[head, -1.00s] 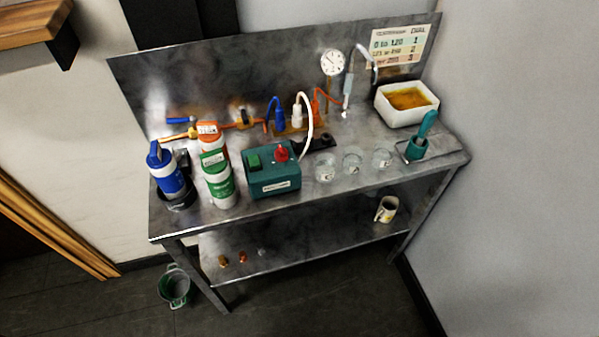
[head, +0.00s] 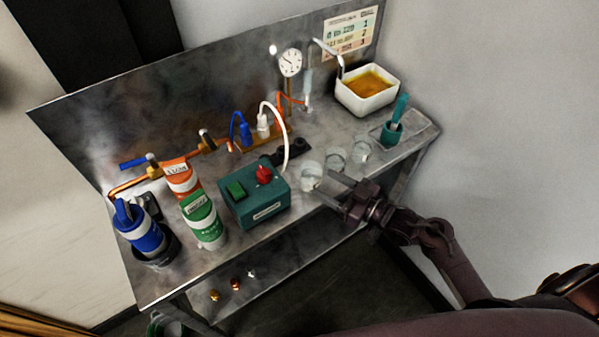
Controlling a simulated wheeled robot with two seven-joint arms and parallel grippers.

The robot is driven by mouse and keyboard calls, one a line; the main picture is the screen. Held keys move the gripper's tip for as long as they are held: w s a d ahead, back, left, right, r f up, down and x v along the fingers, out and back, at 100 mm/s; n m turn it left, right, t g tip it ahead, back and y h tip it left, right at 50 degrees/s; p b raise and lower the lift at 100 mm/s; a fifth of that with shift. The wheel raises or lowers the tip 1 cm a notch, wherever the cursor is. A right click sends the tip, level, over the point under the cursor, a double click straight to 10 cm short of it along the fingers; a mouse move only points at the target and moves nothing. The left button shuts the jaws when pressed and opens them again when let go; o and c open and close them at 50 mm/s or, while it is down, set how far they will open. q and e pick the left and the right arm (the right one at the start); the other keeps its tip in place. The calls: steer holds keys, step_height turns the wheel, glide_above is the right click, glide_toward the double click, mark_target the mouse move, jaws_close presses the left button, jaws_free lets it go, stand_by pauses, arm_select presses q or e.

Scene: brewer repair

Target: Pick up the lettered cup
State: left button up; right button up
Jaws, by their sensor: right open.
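Three small clear glass cups stand in a row near the front edge of the bench: a left one (head: 312,174), a middle one (head: 335,158) and a right one (head: 361,150). Dark marks show on them, but I cannot read any letter. My right gripper (head: 325,183) comes in from the lower right, open, with its fingertips close to the left cup at the bench's front edge. I cannot tell if they touch it. A marked mug seen earlier on the lower shelf is now out of sight.
A teal box (head: 256,205) with a green switch and red knob stands left of the cups. Green (head: 204,222), orange (head: 181,178) and blue (head: 138,232) bottles stand further left. A white tub (head: 366,92) and a teal holder (head: 391,134) are at right.

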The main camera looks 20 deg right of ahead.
mark_target(320, 180)
steer(key=shift+w+a+b, duration=0.4)
steer(key=shift+w+a, duration=0.05)
steer(key=shift+w, duration=0.15)
steer(key=shift+w+a+b, duration=0.15)
steer(key=shift+w+b, duration=0.05)
steer(key=shift+b, duration=0.15)
steer(key=b+x, duration=0.1)
steer(key=x, duration=0.3)
steer(key=shift+f+b, duration=0.15)
steer(key=shift+b, duration=0.2)
steer(key=shift+w+a, duration=0.15)
steer(key=shift+w, duration=0.1)
arm_select(q)
steer(key=f, duration=0.2)
steer(key=w+d+f, duration=0.1)
arm_select(e)
steer(key=shift+s, duration=0.1)
steer(key=shift+c, duration=0.3)
steer(key=c, duration=0.5)
arm_select(q)
steer(key=shift+w+a, duration=0.2)
steer(key=shift+w, duration=0.05)
arm_select(e)
steer(key=shift+c, duration=0.3)
